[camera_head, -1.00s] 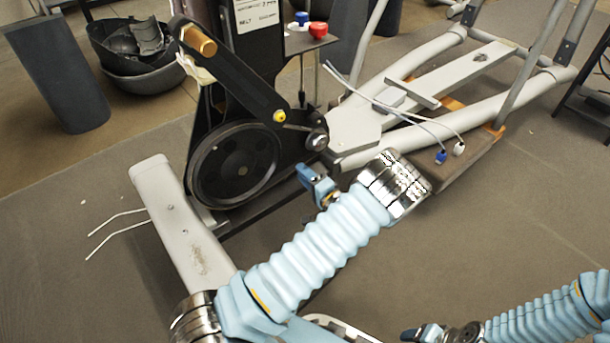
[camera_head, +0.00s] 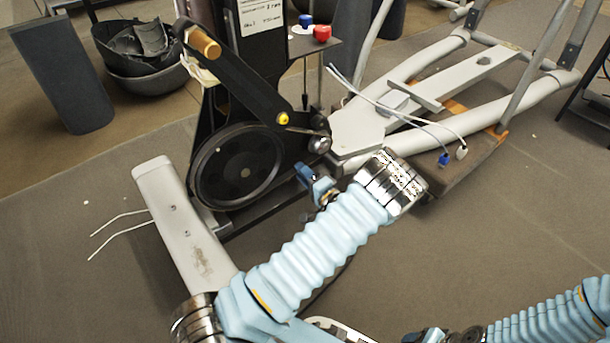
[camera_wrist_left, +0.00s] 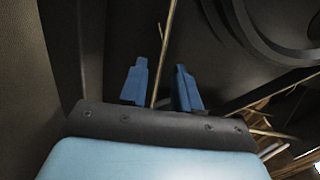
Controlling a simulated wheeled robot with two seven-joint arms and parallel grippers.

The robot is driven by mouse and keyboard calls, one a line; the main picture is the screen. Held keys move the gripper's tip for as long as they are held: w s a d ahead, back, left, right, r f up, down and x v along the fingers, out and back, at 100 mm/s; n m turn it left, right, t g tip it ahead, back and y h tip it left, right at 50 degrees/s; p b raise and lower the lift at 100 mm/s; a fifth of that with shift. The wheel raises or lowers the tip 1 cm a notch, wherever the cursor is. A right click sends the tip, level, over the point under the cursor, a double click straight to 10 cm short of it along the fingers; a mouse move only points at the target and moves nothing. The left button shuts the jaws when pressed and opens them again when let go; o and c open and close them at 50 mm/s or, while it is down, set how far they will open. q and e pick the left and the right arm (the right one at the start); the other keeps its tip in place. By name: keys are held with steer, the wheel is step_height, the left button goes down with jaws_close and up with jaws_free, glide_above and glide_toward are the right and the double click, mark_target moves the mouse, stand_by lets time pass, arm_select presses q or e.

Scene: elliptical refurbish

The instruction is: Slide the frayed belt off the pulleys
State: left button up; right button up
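The large black pulley (camera_head: 238,168) is on the machine's front, below the black crank arm (camera_head: 240,80). No belt can be made out clearly in the head view. In the left wrist view, a thin tan strand (camera_wrist_left: 163,50) runs down between my fingers; it may be the frayed belt seen edge-on. My left gripper (camera_head: 316,184) is just right of the large pulley, and its blue fingers (camera_wrist_left: 160,78) stand apart around the strand without visibly pressing it. The large dark wheel rim (camera_wrist_left: 262,45) is at the upper right there. My right gripper (camera_head: 425,335) is at the bottom edge, its fingers unclear.
The grey machine frame (camera_head: 425,135) extends to the back right. White cables with a blue plug (camera_head: 444,160) hang over the wooden base (camera_head: 450,178). A pale front foot bar (camera_head: 190,225) lies left of my left arm. Black bowls (camera_head: 150,80) stand at back left.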

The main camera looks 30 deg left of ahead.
arm_select(q)
steer(key=shift+x, duration=0.85)
jaws_close()
stand_by(0.5)
stand_by(1.4)
